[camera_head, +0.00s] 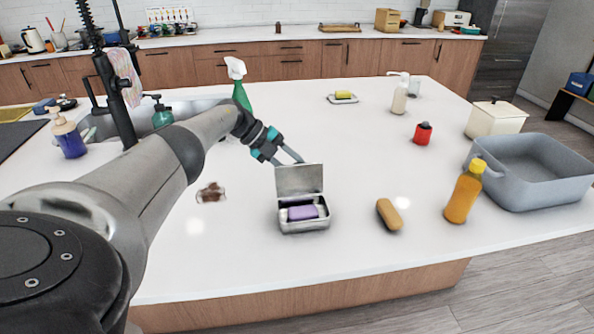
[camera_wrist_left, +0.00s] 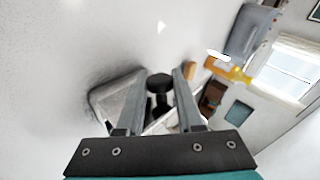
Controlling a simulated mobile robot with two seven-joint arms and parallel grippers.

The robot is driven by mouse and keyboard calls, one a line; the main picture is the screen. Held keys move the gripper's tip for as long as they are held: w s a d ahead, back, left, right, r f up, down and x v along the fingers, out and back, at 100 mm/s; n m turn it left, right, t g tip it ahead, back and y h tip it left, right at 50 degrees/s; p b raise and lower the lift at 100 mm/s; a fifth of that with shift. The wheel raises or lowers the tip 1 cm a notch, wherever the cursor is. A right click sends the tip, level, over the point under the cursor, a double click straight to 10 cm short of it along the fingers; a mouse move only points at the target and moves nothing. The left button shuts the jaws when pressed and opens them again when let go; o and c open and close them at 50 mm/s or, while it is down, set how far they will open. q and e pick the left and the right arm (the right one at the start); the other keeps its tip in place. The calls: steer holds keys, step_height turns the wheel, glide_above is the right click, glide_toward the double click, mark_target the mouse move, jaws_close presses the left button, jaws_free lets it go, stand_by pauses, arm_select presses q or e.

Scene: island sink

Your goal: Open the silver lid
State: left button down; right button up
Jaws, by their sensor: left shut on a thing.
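The silver lid (camera_head: 299,180) stands raised, about upright, at the back edge of the small silver box (camera_head: 304,226). The box sits on the white counter, with a purple bar (camera_head: 302,212) inside. My left gripper (camera_head: 290,161) is behind the lid, at its top edge, and shut on the lid. In the left wrist view its fingers (camera_wrist_left: 167,78) have a small gap between them, with a dark round shape showing there. A grey metal surface shows left of the fingers; their exact contact is hard to see. My right gripper is not in view.
A tan oval bar (camera_head: 389,214), an orange bottle (camera_head: 463,192) and a grey basin (camera_head: 532,170) stand to the right. A green spray bottle (camera_head: 240,92) is behind my gripper. The counter's middle is clear.

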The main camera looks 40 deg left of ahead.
arm_select(q)
steer(key=shift+s+f, duration=0.1)
steer(key=shift+f, duration=0.05)
steer(key=c, duration=0.5)
jaws_free()
steer(key=shift+r, duration=0.2)
steer(key=shift+s+a+r, duration=0.1)
steer(key=shift+a+r, duration=0.1)
steer(key=shift+a, duration=0.05)
steer(key=v, duration=1.4)
steer(key=shift+s+r, duration=0.1)
steer(key=shift+r, duration=0.1)
